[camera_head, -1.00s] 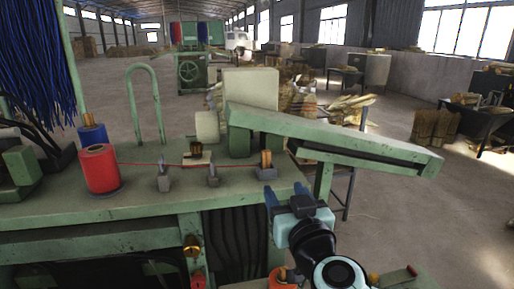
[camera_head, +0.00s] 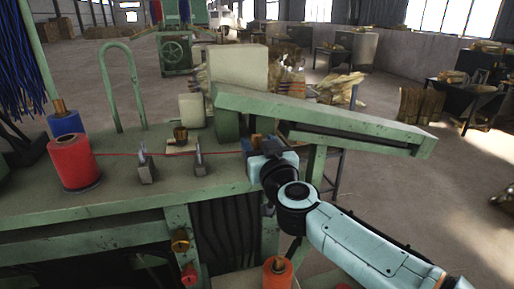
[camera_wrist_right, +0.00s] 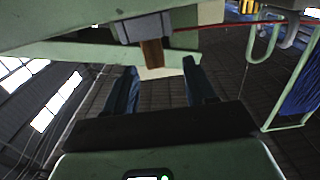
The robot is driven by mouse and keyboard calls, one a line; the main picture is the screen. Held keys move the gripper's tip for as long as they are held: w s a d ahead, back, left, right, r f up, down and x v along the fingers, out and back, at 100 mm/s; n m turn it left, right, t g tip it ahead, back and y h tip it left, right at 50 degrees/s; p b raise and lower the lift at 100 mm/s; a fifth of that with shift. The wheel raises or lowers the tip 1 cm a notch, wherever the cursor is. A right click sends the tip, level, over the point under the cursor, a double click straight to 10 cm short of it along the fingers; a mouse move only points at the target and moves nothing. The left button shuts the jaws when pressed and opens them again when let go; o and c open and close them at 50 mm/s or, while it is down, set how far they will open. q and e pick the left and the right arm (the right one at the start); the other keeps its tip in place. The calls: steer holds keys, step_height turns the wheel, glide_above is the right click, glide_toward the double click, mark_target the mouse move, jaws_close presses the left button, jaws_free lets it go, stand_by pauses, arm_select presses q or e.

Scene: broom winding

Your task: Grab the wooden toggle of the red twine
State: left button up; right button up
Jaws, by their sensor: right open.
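The wooden toggle (camera_wrist_right: 152,52) is a short brown block at the end of the red twine, sitting in a grey holder (camera_wrist_right: 145,27) in the right wrist view. In the head view, the red twine (camera_head: 115,154) runs right from the red spool (camera_head: 75,162) through grey guides to the toggle's place, which my right gripper mostly hides. My right gripper (camera_head: 262,143) is at the bench's right end. In the right wrist view, its two blue fingers (camera_wrist_right: 160,78) are apart, with the toggle just beyond the tips, roughly between them. My left gripper is out of view.
A sloping green beam (camera_head: 330,118) lies just behind my right gripper. Grey guides (camera_head: 146,168) and a small brass piece (camera_head: 180,135) stand on the green bench (camera_head: 130,200). A blue spool (camera_head: 66,120) stands behind the red one. An orange spool (camera_head: 277,273) is low in front.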

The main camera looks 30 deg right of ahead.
mark_target(258, 139)
steer(key=x, duration=0.4)
steer(key=shift+w+d+f, duration=0.15)
steer(key=shift+w+d, duration=0.1)
steer(key=shift+d, duration=0.1)
steer(key=shift+s, duration=0.1)
jaws_close()
